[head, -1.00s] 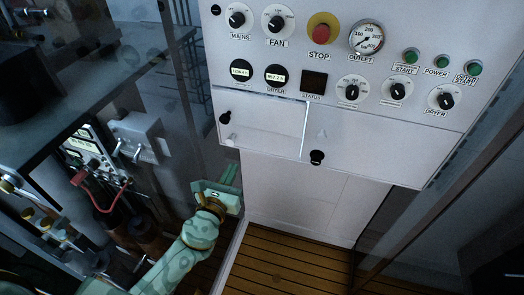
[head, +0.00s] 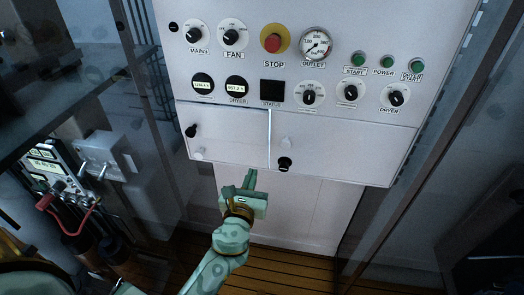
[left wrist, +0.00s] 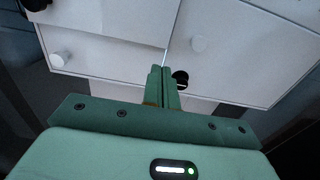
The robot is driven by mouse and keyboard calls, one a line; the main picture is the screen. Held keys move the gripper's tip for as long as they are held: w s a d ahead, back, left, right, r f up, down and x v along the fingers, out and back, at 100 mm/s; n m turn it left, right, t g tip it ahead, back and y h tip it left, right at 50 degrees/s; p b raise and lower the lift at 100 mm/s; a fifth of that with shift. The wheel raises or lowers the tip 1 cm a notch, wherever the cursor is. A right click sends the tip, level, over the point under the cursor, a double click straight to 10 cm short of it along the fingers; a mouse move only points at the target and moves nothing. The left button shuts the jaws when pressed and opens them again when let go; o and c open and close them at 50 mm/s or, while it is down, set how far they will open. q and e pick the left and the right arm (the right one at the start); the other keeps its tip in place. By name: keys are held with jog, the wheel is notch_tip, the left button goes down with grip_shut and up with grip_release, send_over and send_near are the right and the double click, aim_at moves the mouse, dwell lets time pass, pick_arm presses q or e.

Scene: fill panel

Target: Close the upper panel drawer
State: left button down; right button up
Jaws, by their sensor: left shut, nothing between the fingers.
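Below the dials, the white panel has a left front (head: 235,138) with a black knob (head: 191,130) and a white knob (head: 199,154). In the left wrist view, an upper white front (left wrist: 105,18) has a lower edge that seems to stand out over the surface with the white knob (left wrist: 61,58). I cannot tell how far out it is. My left gripper (head: 250,178) is shut and empty, just below the panel's lower edge in the head view. Its closed fingertips (left wrist: 163,72) point at the panel, near the seam between the fronts. My right gripper is not in view.
The right front (head: 340,148) has a white knob and a black knob (head: 284,163) close to my fingers in the picture. Dials, a red stop button (head: 273,42) and green buttons are above. Equipment with a red cable (head: 83,218) stands at left. The wooden floor (head: 290,263) is clear.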

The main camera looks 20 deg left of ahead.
aim_at(262, 143)
pick_arm(q)
jog(key=x, duration=0.9)
jog(key=shift+w, duration=0.4)
jog(key=shift+w+a, duration=0.15)
jog(key=shift+w, duration=0.4)
jog(key=shift+b+x, duration=0.45)
jog(key=shift+x, duration=0.75)
jog(key=shift+s+r, duration=0.1)
jog(key=shift+r, duration=0.15)
jog(key=shift+a, duration=0.1)
